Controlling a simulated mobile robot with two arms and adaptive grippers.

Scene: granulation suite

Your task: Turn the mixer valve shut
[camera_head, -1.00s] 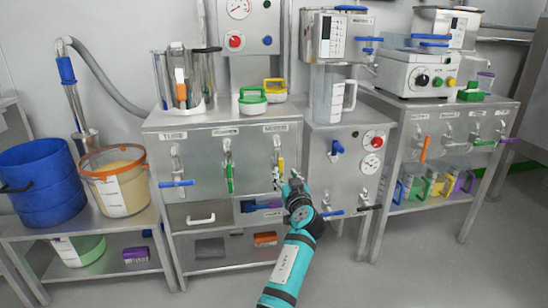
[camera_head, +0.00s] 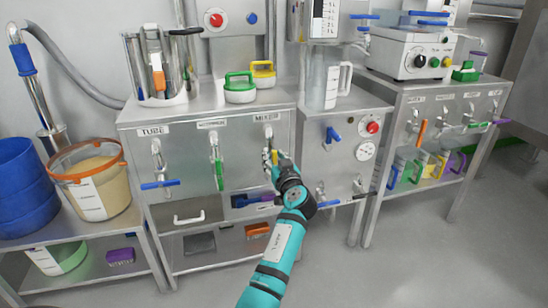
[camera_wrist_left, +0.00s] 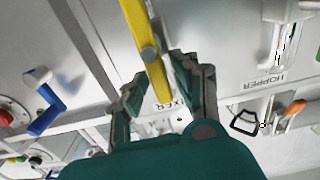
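The mixer valve (camera_head: 268,132) is at the right of the steel cabinet's front, under a MIXER label. Its yellow handle (camera_wrist_left: 142,32) runs between the fingers in the left wrist view. In the head view the handle (camera_head: 275,172) hangs roughly downward and is partly hidden by my gripper. My left gripper (camera_head: 271,160) is at this handle. In the wrist view the left gripper's fingers (camera_wrist_left: 157,68) stand on either side of the handle, with small gaps showing; contact is not clear. My right gripper is in neither view.
A green-handled valve (camera_head: 216,160) and a blue-handled valve (camera_head: 158,170) sit left of the mixer valve. An open shelf (camera_head: 240,221) lies below. The floor at right is clear.

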